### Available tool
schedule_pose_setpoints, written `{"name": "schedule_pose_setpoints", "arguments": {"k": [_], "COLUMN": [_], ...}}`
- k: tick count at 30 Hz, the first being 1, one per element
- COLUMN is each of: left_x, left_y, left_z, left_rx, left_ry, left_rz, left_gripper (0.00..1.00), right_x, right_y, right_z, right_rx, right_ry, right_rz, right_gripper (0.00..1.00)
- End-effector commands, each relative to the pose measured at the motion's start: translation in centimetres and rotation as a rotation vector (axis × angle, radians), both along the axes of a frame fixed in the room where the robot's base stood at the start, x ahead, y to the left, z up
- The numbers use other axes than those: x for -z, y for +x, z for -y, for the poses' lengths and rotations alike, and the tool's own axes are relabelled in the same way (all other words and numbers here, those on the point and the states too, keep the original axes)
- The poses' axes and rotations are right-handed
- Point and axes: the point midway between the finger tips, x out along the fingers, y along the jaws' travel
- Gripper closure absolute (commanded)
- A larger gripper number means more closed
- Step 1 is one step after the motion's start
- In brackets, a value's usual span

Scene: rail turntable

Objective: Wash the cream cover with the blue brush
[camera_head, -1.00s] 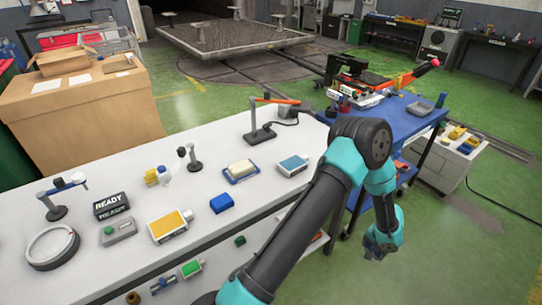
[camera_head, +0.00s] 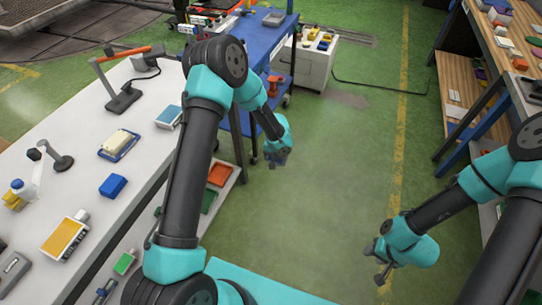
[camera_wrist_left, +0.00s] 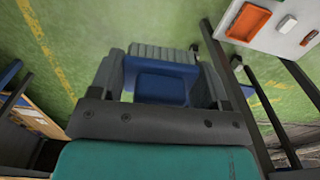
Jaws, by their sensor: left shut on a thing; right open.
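My left gripper (camera_head: 277,157) hangs over the green floor, to the right of the white table. In the left wrist view my left gripper (camera_wrist_left: 165,88) is shut on a blue thing with a grey ribbed part, which looks like the blue brush (camera_wrist_left: 163,70). The brush is hard to make out in the head view. A cream block (camera_head: 118,142) sits on a blue-edged tray on the white table; I cannot tell whether it is the cream cover. My right gripper (camera_head: 379,264) is open and empty over the floor at the lower right.
The white table (camera_head: 140,78) also bears a blue block (camera_head: 113,186), a yellow-topped box (camera_head: 64,236) and a lamp-like stand (camera_head: 124,98). A blue bench (camera_head: 262,42) stands behind. Wooden shelves (camera_head: 459,75) stand at the right. The floor between is clear.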

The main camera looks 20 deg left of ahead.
Motion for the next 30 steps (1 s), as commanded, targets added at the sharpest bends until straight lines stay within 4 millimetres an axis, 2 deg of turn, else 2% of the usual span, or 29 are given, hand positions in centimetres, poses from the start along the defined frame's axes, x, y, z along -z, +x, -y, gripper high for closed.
{"name": "schedule_pose_setpoints", "arguments": {"k": [8, 11, 18, 21, 24, 30], "left_x": [0.0, 0.0, 0.0, 0.0, 0.0, 0.0], "left_y": [0.1, 0.2, 0.4, 0.2, 0.1, 0.0], "left_z": [0.6, 2.3, 9.9, 12.4, 13.7, 14.0], "left_rx": [0.001, 0.005, 0.008, 0.005, 0.001, -0.001], "left_ry": [0.000, -0.001, -0.001, 0.000, 0.000, 0.000], "left_rz": [0.000, 0.001, 0.001, 0.000, 0.000, 0.000], "left_gripper": [0.49, 0.49, 0.49, 0.49, 0.49, 0.49], "right_x": [0.0, 0.0, 0.0, 0.0, 0.0, 0.0], "right_y": [0.0, 0.0, 0.0, 0.0, 0.0, 0.0], "right_z": [0.0, 0.0, 0.0, 0.0, 0.0, 0.0], "right_rx": [0.000, 0.000, 0.000, 0.000, 0.000, 0.000], "right_ry": [0.000, 0.000, 0.000, 0.000, 0.000, 0.000], "right_rz": [0.000, 0.000, 0.000, 0.000, 0.000, 0.000], "right_gripper": [0.57, 0.57, 0.57, 0.57, 0.57, 0.57]}}
